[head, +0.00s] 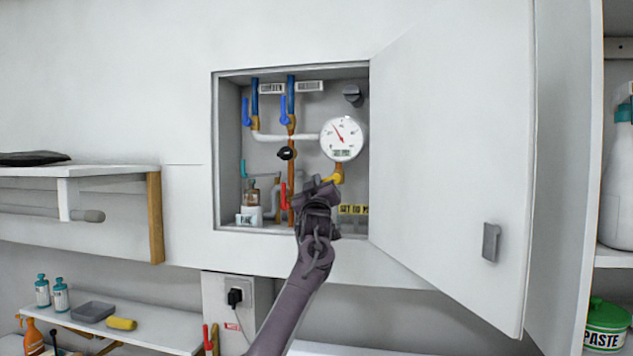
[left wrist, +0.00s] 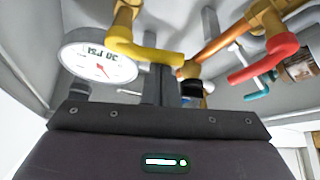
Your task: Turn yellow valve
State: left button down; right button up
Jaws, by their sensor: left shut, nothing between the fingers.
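The yellow valve (head: 334,177) sits below the white gauge inside the open wall cabinet. Its lever shows clearly in the left wrist view (left wrist: 145,50). My left gripper (head: 318,185) reaches into the cabinet from below, just left of the yellow valve and partly in front of its pipe. In the left wrist view its fingers (left wrist: 163,85) are shut and empty, close to the lever's end. I cannot tell whether they touch it. My right gripper is in neither view.
The white gauge (head: 344,139), a red lever (head: 284,196), blue levers (head: 284,110) and a black knob (head: 287,153) crowd the cabinet. The cabinet door (head: 455,150) stands open on the right. A small bottle (head: 252,197) stands at the cabinet's lower left.

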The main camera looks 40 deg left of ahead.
pick_arm(q)
jog(key=f+n+g, duration=0.1)
jog(key=w+d+f+n+g+b, duration=0.1)
jog(key=n, duration=0.1)
jog(key=d+f+n+y, duration=0.1)
jog(key=shift+w+d+f+n+g+b, duration=0.25)
jog(key=shift+n+g+b, duration=0.05)
jog(key=shift+g+b, duration=0.1)
dwell(0.4)
jog(key=shift+w+d, duration=0.1)
jog(key=shift+d, duration=0.15)
dwell(0.7)
